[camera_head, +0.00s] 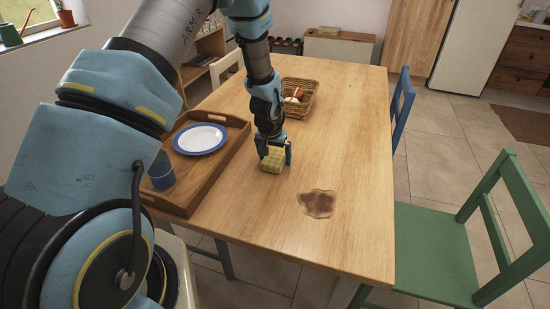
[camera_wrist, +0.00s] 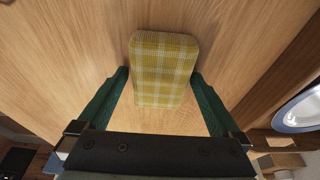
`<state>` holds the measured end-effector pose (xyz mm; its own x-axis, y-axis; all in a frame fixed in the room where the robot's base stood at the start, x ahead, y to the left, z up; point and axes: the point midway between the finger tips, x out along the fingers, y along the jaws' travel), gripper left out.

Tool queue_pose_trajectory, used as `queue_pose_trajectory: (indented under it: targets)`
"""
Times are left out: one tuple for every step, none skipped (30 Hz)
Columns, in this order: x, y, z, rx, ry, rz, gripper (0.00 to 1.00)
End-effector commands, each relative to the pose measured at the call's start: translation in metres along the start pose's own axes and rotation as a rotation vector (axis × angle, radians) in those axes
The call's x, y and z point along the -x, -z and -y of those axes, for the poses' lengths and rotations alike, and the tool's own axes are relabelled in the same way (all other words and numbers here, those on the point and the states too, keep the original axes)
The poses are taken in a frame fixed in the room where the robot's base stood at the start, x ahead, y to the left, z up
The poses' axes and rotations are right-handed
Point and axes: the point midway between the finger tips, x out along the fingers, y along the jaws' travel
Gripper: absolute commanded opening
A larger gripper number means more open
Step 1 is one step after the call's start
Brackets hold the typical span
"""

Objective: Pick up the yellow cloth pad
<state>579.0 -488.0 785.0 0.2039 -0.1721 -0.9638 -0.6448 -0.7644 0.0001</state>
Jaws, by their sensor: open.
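The yellow cloth pad (camera_head: 273,160) is a small checked block on the wooden table, to the right of the tray. In the wrist view the pad (camera_wrist: 163,68) lies with its length running away from me, between and partly beyond the two green fingers. My gripper (camera_head: 275,156) is open and low over the pad in the head view. In the wrist view my gripper (camera_wrist: 160,84) has one finger on each side of the pad, with a narrow gap showing on each side. I cannot tell the exact height of the fingertips over the table.
A wooden tray (camera_head: 233,122) with a white, blue-rimmed plate (camera_head: 200,139) and a blue cup (camera_head: 162,171) is at left. A wicker basket (camera_head: 312,86) stands farther back. A brown spill (camera_head: 318,203) marks the table (camera_head: 350,150), whose right side is clear.

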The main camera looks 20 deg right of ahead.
Motion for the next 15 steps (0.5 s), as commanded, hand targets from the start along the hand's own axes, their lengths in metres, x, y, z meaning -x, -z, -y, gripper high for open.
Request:
queue_pose_trajectory:
  targets:
    - [-0.0006, 0.0001, 0.0, 0.0, 0.0, 0.0, 1.0]
    - [-0.0007, 0.0001, 0.0001, 0.0, 0.0, 0.0, 1.0]
    - [-0.0007, 0.0002, 0.0001, 0.0, 0.0, -0.001, 1.0]
    - [-0.0006, 0.0002, 0.0001, 0.0, 0.0, -0.001, 1.0]
    - [-0.0006, 0.0002, 0.0001, 0.0, 0.0, -0.001, 1.0]
    - [-0.0006, 0.0001, 0.0001, 0.0, 0.0, -0.001, 1.0]
    - [-0.0005, 0.0001, 0.0001, 0.0, 0.0, -0.001, 0.97]
    - [-0.0005, 0.0001, 0.0001, 0.0, 0.0, -0.001, 0.93]
    - [-0.0005, 0.0002, 0.0001, 0.0, 0.0, -0.001, 0.89]
    - [-0.0004, 0.0002, 0.0001, 0.0, 0.0, -0.001, 0.85]
    - [-0.0004, 0.0002, 0.0001, 0.0, 0.0, -0.001, 0.82]
    - [-0.0004, 0.0002, 0.0001, 0.0, 0.0, -0.001, 0.78]
    - [-0.0003, 0.0002, 0.0001, 0.0, 0.0, -0.001, 0.74]
    - [-0.0003, 0.0002, 0.0001, 0.001, 0.0, -0.001, 0.71]
    - [-0.0003, 0.0002, 0.0001, 0.001, 0.0, -0.001, 0.66]
